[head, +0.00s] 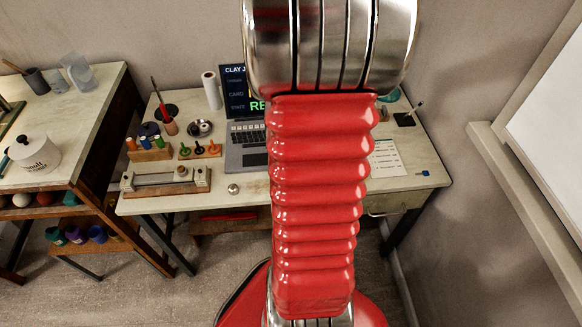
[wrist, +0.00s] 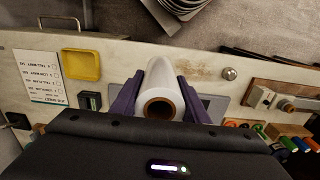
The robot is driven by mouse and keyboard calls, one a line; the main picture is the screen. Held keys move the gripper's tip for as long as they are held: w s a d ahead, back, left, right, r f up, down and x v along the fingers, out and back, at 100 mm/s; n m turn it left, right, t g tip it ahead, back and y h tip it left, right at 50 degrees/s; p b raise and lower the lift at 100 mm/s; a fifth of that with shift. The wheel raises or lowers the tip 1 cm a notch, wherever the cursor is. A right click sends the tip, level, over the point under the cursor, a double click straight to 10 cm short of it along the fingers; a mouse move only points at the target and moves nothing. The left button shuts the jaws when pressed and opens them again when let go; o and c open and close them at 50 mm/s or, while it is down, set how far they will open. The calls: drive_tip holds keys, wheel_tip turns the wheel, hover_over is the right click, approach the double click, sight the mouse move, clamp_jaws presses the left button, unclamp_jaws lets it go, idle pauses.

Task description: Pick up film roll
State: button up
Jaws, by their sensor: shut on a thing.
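The film roll (wrist: 160,80) is a white cylinder with a brown core, seen end-on in the wrist view. My gripper (wrist: 160,98) has its two purple fingers shut on the roll, one on each side. The roll's near end faces the wrist camera. I cannot tell whether it is clear of the table. In the head view my red arm and its silver joint cover the middle, and gripper and held roll are hidden there. Another white roll (head: 211,90) stands upright left of the laptop.
The laptop (head: 246,146) sits on the worktable (head: 155,206), partly behind my arm. A metal ball (head: 233,188) lies near the front edge. A wooden spool rack (head: 150,152) and a slab tool (head: 165,180) are at left. The wrist view shows a yellow tray (wrist: 81,65) and a paper sheet (wrist: 42,78).

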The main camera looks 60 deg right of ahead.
drive_tip(key=shift+r, duration=2.35)
drive_tip(key=w+a+r+n, duration=0.15)
drive_tip(key=w+a, duration=0.25)
drive_tip(key=w, duration=0.6)
drive_tip(key=w+a+n, duration=0.3)
drive_tip(key=w+a, duration=0.1)
drive_tip(key=w, duration=0.6)
drive_tip(key=w+a+f+n, duration=0.1)
drive_tip(key=w+a, duration=0.2)
drive_tip(key=a, duration=0.4)
drive_tip(key=w+a+f+n, duration=0.1)
drive_tip(key=w+a+n, duration=0.1)
drive_tip(key=a, duration=0.6)
drive_tip(key=w+a+f+n, duration=0.1)
drive_tip(key=w+a+n, duration=0.1)
drive_tip(key=w+a, duration=0.3)
drive_tip(key=a, duration=0.3)
drive_tip(key=shift+a+f, duration=0.15)
drive_tip(key=shift+f, duration=0.1)
